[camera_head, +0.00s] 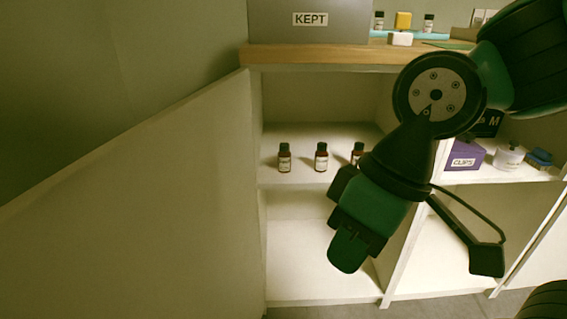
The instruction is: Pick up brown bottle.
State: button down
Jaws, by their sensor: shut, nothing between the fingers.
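A row of small brown bottles with black caps and pale labels stands upright on the upper shelf of the cabinet. The left brown bottle (284,159) and the middle brown bottle (321,158) show fully. The right brown bottle (357,151) is partly hidden behind my arm. My gripper (343,262) is shut and empty. It points down in front of the shelves, lower in the picture than the bottles and apart from them. Whether more bottles stand behind my arm is hidden.
A grey box marked KEPT (300,33) stands on the wooden top (310,55). More small bottles (429,22) and a yellow item (403,20) stand there. A purple CLIPS box (464,157) and a white jar (508,158) share the right compartment. The lower left compartment (300,250) looks empty.

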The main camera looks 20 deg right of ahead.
aim_at(358, 151)
jog(key=u, duration=0.95)
jog(key=k, duration=1.35)
jog(key=z, duration=0.95)
jog(key=i, duration=1)
